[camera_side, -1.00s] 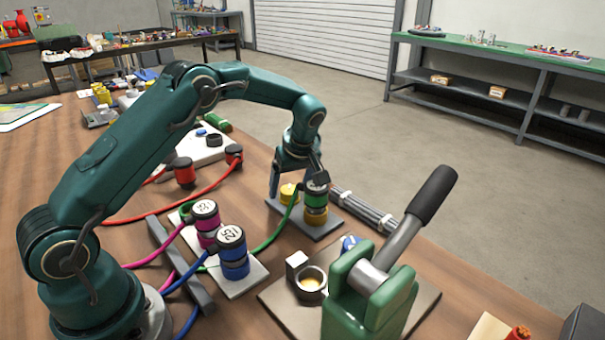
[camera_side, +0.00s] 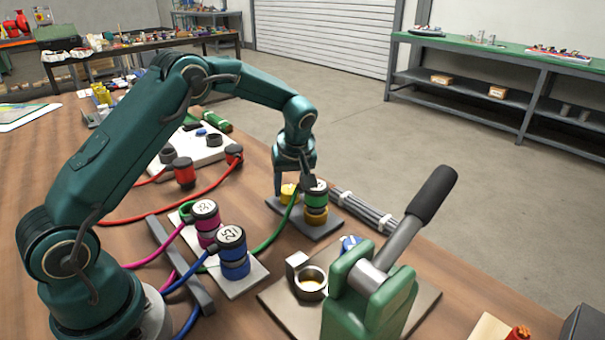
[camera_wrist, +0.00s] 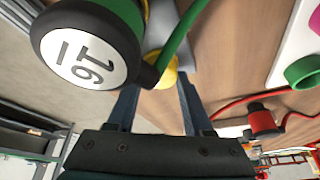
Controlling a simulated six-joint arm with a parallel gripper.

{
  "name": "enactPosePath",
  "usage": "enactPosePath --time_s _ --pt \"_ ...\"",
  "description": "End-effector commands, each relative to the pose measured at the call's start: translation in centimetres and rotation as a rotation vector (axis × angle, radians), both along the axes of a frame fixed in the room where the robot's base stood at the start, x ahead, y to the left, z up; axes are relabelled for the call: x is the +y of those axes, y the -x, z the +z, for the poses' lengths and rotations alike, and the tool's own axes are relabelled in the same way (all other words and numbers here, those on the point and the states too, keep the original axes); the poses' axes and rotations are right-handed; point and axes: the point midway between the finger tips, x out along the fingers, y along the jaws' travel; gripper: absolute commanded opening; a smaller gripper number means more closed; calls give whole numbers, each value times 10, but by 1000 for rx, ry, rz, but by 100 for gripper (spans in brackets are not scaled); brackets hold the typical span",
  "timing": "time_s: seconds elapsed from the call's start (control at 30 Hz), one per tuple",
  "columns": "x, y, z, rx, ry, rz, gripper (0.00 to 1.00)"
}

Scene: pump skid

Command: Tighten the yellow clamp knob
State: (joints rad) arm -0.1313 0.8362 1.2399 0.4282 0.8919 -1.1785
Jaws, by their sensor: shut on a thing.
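The yellow clamp knob (camera_side: 288,193) sits on a small grey plate beside a green-banded coupling (camera_side: 315,199) with a yellow lower ring. My gripper (camera_side: 291,188) points down at the knob, with its fingers on either side of it. In the wrist view the yellow knob (camera_wrist: 166,74) shows between the fingertips of my gripper (camera_wrist: 160,88), partly covered by the coupling and its green hose. My gripper is shut on the knob. The coupling's white cap, marked 16, is close beside the fingers (camera_wrist: 88,62).
A plate with pink and blue couplings (camera_side: 233,254) stands to the left with hoses. A green toggle press with a black lever (camera_side: 433,192) stands in the right foreground. A bundle of grey rods (camera_side: 362,209) lies behind the coupling. Red hoses cross the bench at left.

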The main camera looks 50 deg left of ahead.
Motion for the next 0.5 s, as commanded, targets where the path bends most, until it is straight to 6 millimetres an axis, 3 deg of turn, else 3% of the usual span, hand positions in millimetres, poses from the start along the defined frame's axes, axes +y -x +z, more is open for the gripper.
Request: enactPosePath --time_s 0.5 --pt "1 3 1 1 1 -365 0"
